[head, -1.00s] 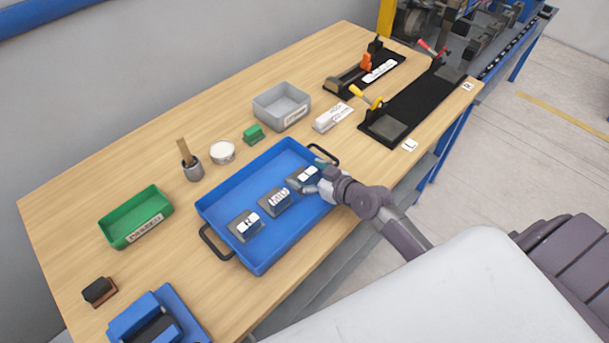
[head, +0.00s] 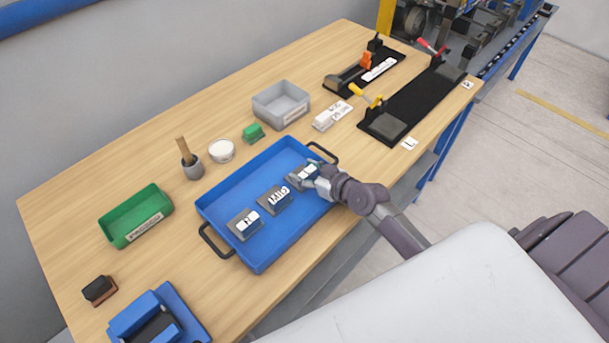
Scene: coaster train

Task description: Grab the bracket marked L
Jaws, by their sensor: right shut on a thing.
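A blue tray (head: 222,193) with black handles holds a row of three dark grey brackets with white labels. The bracket at the tray's right end (head: 297,182) is partly hidden by my right gripper (head: 314,178), which is shut on it. Its label is too small and covered to read for sure. The middle bracket (head: 275,200) and the left bracket (head: 244,225) lie free in the tray; their labels are hard to read. I cannot tell whether the held bracket is clear of the tray floor. My left gripper is not in view.
A grey bin (head: 281,103), a green block (head: 253,133), a white tub (head: 221,151) and a pot with a brush (head: 192,166) stand behind the tray. A green bin (head: 135,215) is at left.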

